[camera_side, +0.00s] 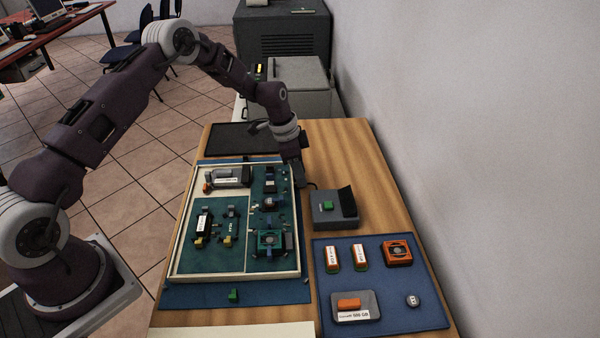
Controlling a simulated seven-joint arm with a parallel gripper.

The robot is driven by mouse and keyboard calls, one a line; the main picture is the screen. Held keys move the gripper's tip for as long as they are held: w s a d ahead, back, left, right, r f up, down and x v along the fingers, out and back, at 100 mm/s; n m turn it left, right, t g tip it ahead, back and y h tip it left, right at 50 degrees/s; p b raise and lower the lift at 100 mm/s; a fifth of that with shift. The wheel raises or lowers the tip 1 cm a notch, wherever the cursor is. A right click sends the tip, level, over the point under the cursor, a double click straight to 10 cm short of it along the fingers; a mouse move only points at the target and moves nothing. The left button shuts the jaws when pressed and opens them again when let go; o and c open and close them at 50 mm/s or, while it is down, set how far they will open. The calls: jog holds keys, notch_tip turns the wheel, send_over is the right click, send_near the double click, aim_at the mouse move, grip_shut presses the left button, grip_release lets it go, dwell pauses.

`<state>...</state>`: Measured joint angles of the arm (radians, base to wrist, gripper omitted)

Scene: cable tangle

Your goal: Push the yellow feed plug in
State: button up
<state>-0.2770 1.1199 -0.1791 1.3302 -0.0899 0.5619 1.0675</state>
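Small yellow pieces sit beside the black white-labelled block (205,224) in the left part of the shallow framed board (247,250). One yellow piece (227,241) is right of the block and another (199,241) is at its lower left. They are too small to tell which is the feed plug or how deep any plug sits. My gripper (299,180) points down at the board's upper right edge, apart from these yellow pieces. Its fingers are too small and dark to show whether they are open or hold anything.
A grey device with a green button (328,206) stands right of the board. A green piece (234,295) lies in front of the board. Bare wood shows at the table's back right.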

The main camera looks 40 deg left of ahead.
jog(key=shift+r, duration=2.85)
jog(key=s+d+r+n+t+y, duration=0.1)
jog(key=s+d+r+n, duration=0.1)
jog(key=s+r, duration=0.75)
jog(key=s+d+r+n+t+y, duration=0.1)
jog(key=s+d+r+n, duration=0.1)
jog(key=s+r, duration=0.8)
jog(key=s+r+n, duration=0.2)
jog(key=s, duration=0.7)
jog(key=s+d+r+n+t, duration=0.1)
jog(key=s+r+n, duration=0.2)
jog(key=s, duration=0.7)
jog(key=shift+s+t, duration=0.25)
jog(key=shift+t, duration=0.05)
